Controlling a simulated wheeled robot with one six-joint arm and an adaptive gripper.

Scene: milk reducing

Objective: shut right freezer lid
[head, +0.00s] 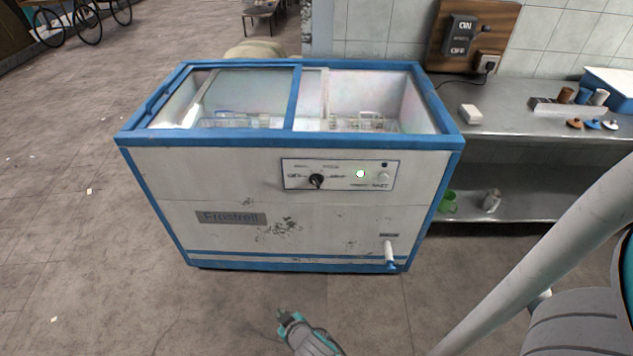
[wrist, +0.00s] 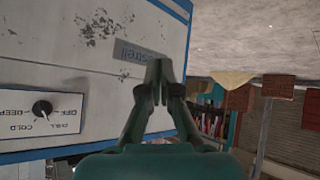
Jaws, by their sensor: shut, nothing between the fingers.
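The chest freezer (head: 250,215) is white with blue edges and stands in the middle of the head view. Its right top opening (head: 375,95) looks uncovered, with wire baskets showing inside. A blue-framed glass lid (head: 297,98) lies over the left and middle part of the top. I cannot tell clearly whether the two lids overlap there. My gripper (head: 288,316) is shut and empty, low in front of the freezer and apart from it. In the wrist view my gripper (wrist: 158,68) points past the freezer's front panel (wrist: 75,50), with the dial on the left.
A steel counter (head: 520,115) with cups and small lids stands right of the freezer, with a shelf below. A switch board (head: 470,38) hangs on the tiled wall. A white drain tap (head: 389,255) sticks out low at the freezer's front. The floor (head: 90,230) left is clear.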

